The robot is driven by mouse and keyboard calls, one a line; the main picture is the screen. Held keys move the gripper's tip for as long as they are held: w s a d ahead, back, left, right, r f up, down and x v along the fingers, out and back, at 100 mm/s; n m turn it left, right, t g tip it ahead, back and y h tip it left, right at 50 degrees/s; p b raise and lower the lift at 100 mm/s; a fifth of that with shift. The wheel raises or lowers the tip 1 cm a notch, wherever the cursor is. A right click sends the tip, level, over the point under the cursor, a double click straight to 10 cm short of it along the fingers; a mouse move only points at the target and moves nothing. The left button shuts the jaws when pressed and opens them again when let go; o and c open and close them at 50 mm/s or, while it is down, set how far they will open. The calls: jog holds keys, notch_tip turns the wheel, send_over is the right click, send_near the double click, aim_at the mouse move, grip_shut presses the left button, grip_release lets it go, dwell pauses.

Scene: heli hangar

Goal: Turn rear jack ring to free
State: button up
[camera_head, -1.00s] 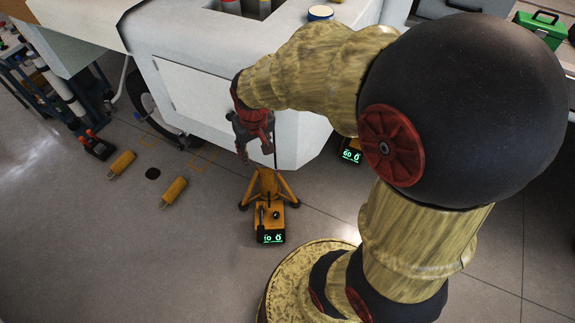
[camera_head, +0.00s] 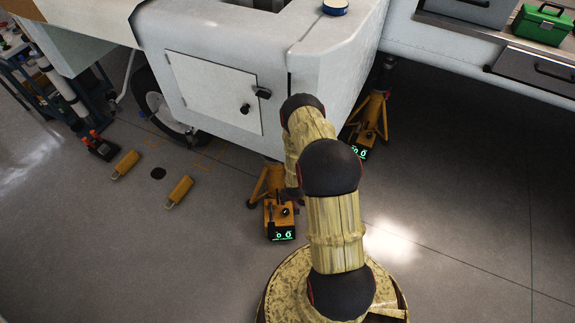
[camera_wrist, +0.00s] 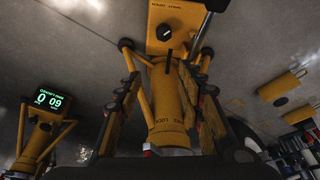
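A yellow jack (camera_head: 268,180) stands under the white body's corner in the head view, partly behind my arm. In the wrist view the same jack (camera_wrist: 172,75) appears upside down, its box with a dial at the top. Its collar (camera_wrist: 168,128), with lettering that seems to read LOCK, is at the lower middle; I cannot read the ring's position. My gripper (camera_wrist: 163,90) is open, one finger on each side of the jack's column. Contact cannot be made out. In the head view my gripper is mostly hidden behind my arm.
A second yellow jack (camera_head: 372,115) stands to the right and behind; it also shows in the wrist view (camera_wrist: 38,130). Yellow chocks (camera_head: 180,190) and a wheel (camera_head: 155,105) are to the left. The white body (camera_head: 215,90) overhangs the jacks. Floor at right is clear.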

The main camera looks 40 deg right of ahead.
jog(key=w+d+f+t+h, duration=0.3)
jog(key=w+d+t, duration=0.2)
notch_tip(320, 180, up, 9)
jog(key=d+t+h, duration=0.1)
jog(key=t+h, duration=0.3)
jog(key=t, duration=0.3)
jog(key=b+x, duration=0.3)
jog(key=x, duration=0.5)
jog(key=shift+w, duration=0.2)
jog(key=shift+c, duration=1.4)
grip_shut()
